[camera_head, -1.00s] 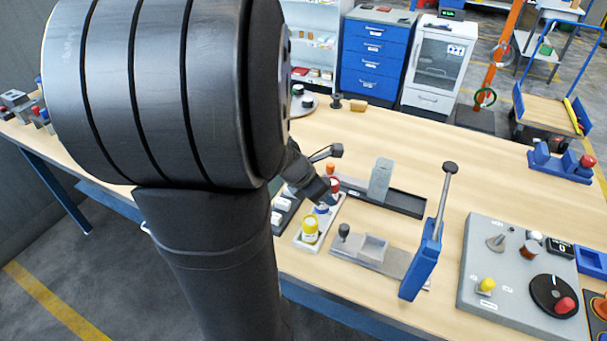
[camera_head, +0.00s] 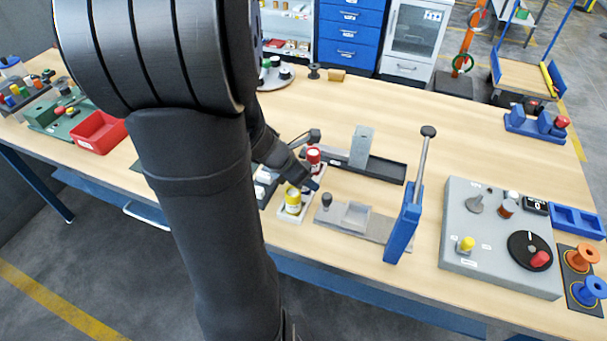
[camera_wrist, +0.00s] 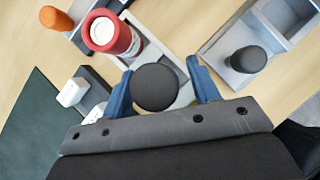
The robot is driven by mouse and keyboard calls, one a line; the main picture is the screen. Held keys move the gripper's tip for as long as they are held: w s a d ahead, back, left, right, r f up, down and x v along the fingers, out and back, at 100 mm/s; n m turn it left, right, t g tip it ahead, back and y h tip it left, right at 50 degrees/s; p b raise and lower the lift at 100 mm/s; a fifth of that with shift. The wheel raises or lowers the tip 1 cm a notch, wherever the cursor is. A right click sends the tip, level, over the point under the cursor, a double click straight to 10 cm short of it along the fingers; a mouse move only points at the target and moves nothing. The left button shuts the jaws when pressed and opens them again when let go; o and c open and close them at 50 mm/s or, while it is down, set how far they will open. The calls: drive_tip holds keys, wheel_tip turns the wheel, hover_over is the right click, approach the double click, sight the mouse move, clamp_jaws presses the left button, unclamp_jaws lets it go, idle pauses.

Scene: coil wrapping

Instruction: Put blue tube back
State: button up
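The tube rack (camera_head: 285,213) is a narrow pale tray. The red tube (camera_head: 313,157) stands upright at its far end and the yellow tube (camera_head: 293,200) at its near end. In the wrist view the red tube (camera_wrist: 110,32) is above my fingers. My gripper (camera_head: 308,182) is low at the rack, between the red and yellow tubes. In the wrist view my gripper's (camera_wrist: 160,80) two blue fingers stand apart, with a dark round shape (camera_wrist: 155,87) between them. The blue tube cannot be made out now; my gripper covers that part of the rack.
Right of the rack are a grey fixture with a dark knob (camera_head: 326,200), a black tray (camera_head: 385,170) with a grey block and a blue lever stand (camera_head: 403,225). A red bin (camera_head: 99,131) lies left.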

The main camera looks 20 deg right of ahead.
drive_tip(key=shift+a+r, duration=0.15)
drive_tip(key=shift+r, duration=0.3)
drive_tip(key=v, duration=1.1)
drive_tip(key=shift+a+r, duration=0.1)
drive_tip(key=x, duration=1.2)
drive_tip(key=shift+r, duration=0.95)
